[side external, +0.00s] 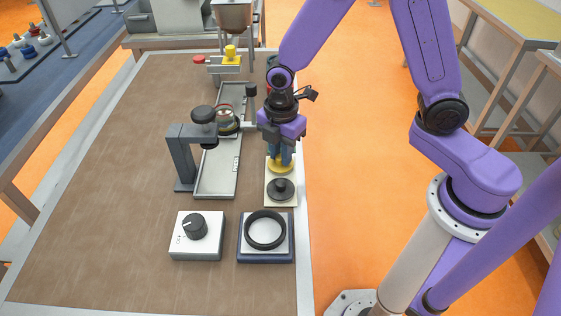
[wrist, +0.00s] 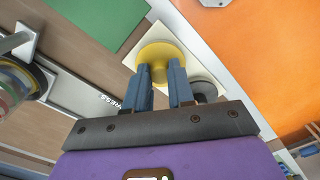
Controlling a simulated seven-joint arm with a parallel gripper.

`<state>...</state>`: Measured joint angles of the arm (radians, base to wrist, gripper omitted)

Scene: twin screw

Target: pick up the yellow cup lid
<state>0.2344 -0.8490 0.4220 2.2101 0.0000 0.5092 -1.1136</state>
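The yellow cup lid (wrist: 168,50) is a round disc with a small knob, over the upper part of a pale plate (wrist: 132,57). In the side external view the yellow lid (side external: 281,168) sits just behind the black lid (side external: 280,189), with no clear gap above the plate. My gripper (wrist: 159,68) points down at the yellow lid, its two blue-grey fingers on either side of the knob. The knob nearly fills the space between the fingertips. I cannot tell whether they press on it. In the side external view the fingers partly hide the lid.
A grey stand (side external: 183,158) and a long metal tray (side external: 217,172) stand left of my gripper. A dial box (side external: 178,240) and a black ring on a square base (side external: 265,257) are in front. The table's right edge is close by. The table's left side is clear.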

